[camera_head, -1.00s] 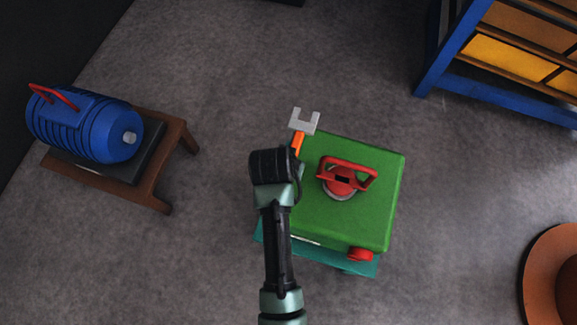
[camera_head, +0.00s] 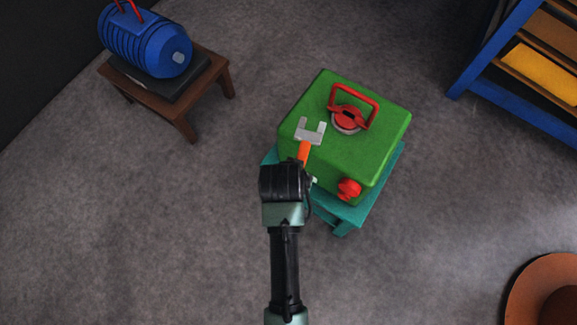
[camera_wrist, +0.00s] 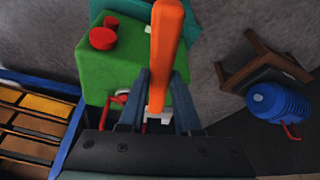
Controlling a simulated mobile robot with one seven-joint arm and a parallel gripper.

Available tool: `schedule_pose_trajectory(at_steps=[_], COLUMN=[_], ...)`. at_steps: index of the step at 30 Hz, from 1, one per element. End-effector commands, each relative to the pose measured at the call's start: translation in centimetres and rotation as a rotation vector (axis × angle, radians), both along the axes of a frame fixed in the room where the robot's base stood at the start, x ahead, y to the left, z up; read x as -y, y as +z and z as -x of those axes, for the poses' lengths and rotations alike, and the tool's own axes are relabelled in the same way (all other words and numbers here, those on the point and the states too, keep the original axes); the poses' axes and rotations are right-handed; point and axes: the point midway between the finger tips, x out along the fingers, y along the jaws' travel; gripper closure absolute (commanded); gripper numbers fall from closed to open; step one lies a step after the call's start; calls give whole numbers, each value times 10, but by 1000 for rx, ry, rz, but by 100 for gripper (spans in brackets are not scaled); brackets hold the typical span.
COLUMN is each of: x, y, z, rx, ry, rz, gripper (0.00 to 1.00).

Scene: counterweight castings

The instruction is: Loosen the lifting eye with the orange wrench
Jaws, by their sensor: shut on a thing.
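The orange wrench (camera_head: 304,150) has a grey open-ended head (camera_head: 309,131). My gripper (camera_wrist: 160,98) is shut on its orange handle (camera_wrist: 165,45) in the wrist view. In the head view my wrist hides the fingers. The red lifting eye (camera_head: 352,106) stands on a round grey base on top of the green casting (camera_head: 340,145). It is partly visible behind the fingers in the wrist view (camera_wrist: 119,99). The wrench head appears over the casting's left part, apart from the eye and to its lower left. I cannot tell its height above the casting.
The casting rests on a teal stand (camera_head: 345,215) and has a red knob (camera_head: 349,189) on its near side. A blue motor-like body (camera_head: 145,45) sits on a brown stool (camera_head: 215,75) at left. A blue rack (camera_head: 510,110) is at right, a brown round object (camera_head: 540,285) lower right.

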Motion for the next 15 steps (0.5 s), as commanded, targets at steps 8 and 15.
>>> schedule_pose_trajectory(at_steps=[8, 15], x=[15, 18], y=[-28, -34], z=[-5, -5], rx=[15, 22], ry=[-243, -289], rz=[10, 11], gripper=[100, 100])
